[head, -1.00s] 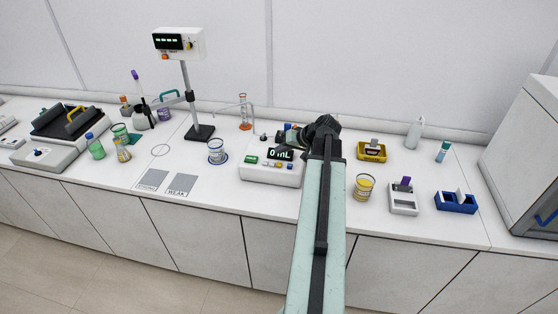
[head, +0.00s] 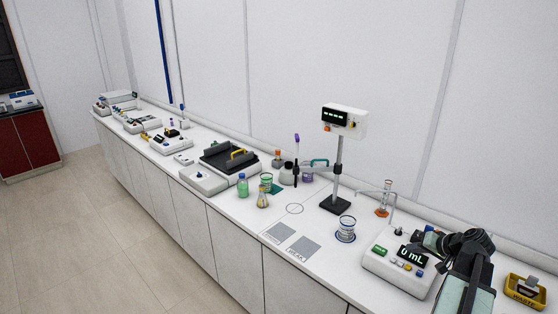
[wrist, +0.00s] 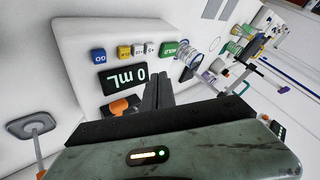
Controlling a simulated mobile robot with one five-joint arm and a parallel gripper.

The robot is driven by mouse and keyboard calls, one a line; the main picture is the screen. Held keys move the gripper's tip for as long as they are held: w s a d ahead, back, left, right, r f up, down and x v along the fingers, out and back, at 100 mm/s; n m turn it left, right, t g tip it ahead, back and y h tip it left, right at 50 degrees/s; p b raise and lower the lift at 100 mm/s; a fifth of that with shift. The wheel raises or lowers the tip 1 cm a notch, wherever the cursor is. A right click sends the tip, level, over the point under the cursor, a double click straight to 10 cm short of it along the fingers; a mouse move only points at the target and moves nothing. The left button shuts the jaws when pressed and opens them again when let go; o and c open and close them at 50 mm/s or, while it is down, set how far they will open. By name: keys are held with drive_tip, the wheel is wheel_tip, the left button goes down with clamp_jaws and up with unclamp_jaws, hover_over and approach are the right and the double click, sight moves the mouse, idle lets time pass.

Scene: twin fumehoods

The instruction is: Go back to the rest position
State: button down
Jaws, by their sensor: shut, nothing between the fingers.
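My gripper (wrist: 159,88) is shut and empty in the wrist view, its dark fingers pressed together. It hangs over the white dispenser (wrist: 75,50) with the "0 mL" display. In the head view my dark wrist is at the lower right, beside and above the same dispenser (head: 373,262), and hides part of it. The fingertips do not show clearly there. I cannot tell from these views whether the fingers touch anything.
A stand with a display box (head: 345,118) rises behind a blue-ringed beaker (head: 346,229). A glass cylinder (head: 384,199) stands behind the dispenser. A yellow waste tray (head: 525,291) is right of my arm. The floor (head: 110,240) left of the bench is clear.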

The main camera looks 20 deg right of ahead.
drive_tip(key=w+a+f+n+g+y+b, duration=0.15)
drive_tip(key=w+a, duration=0.25)
drive_tip(key=a, duration=0.6)
drive_tip(key=w+a+f+n+y, duration=0.1)
drive_tip(key=w+a+n, duration=0.3)
drive_tip(key=a, duration=0.6)
drive_tip(key=w+a+f+n+g+y+b, duration=0.15)
drive_tip(key=w+a, duration=0.35)
drive_tip(key=a, duration=0.6)
drive_tip(key=s+a+f+n+g+h, duration=0.1)
drive_tip(key=s+a+f+g, duration=0.1)
drive_tip(key=a, duration=0.6)
drive_tip(key=s+a+f+n+g+h, duration=0.1)
drive_tip(key=a+f, duration=0.2)
drive_tip(key=a, duration=0.6)
drive_tip(key=s+d+f+m+g+h, duration=0.1)
drive_tip(key=s+d+f+g+h, duration=0.1)
drive_tip(key=s, duration=0.5)
drive_tip(key=shift+s+m+g+h, duration=0.25)
drive_tip(key=shift+m+g+h, duration=0.2)
drive_tip(key=shift+h, duration=0.25)
